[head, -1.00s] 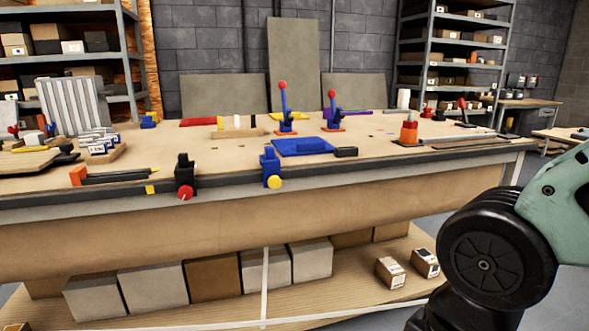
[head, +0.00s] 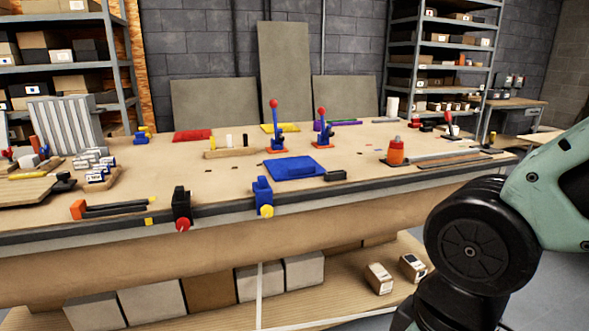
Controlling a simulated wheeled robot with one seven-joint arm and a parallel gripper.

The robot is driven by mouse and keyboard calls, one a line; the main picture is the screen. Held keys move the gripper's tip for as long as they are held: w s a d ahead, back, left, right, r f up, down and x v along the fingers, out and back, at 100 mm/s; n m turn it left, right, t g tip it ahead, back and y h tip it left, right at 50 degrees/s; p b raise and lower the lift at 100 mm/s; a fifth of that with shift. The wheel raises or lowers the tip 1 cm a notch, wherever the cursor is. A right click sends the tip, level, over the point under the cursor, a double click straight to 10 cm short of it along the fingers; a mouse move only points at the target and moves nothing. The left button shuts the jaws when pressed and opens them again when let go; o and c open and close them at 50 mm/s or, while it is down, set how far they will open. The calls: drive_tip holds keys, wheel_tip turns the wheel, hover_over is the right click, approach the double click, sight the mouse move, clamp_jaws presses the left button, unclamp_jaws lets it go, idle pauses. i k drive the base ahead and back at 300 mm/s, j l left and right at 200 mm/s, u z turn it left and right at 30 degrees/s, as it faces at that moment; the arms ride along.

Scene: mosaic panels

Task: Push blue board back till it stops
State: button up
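The blue board (head: 293,169) lies flat on the workbench (head: 225,182), near its front edge and right of the middle. A small black block (head: 336,176) lies by its front right corner. Two blue toggle clamps with red knobs stand behind it, the left clamp (head: 276,130) and the right clamp (head: 322,130). A blue vise-like piece with a yellow knob (head: 263,196) is at the bench's front edge, just left of the board. My gripper is out of view; only part of my arm shows at the lower right, apart from the board.
A black piece with a red knob (head: 182,208) and black bars with an orange end (head: 110,209) sit along the front edge. A red board (head: 193,135) and yellow board (head: 281,127) lie farther back.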

sight(282, 169)
drive_tip(key=i, duration=1.95)
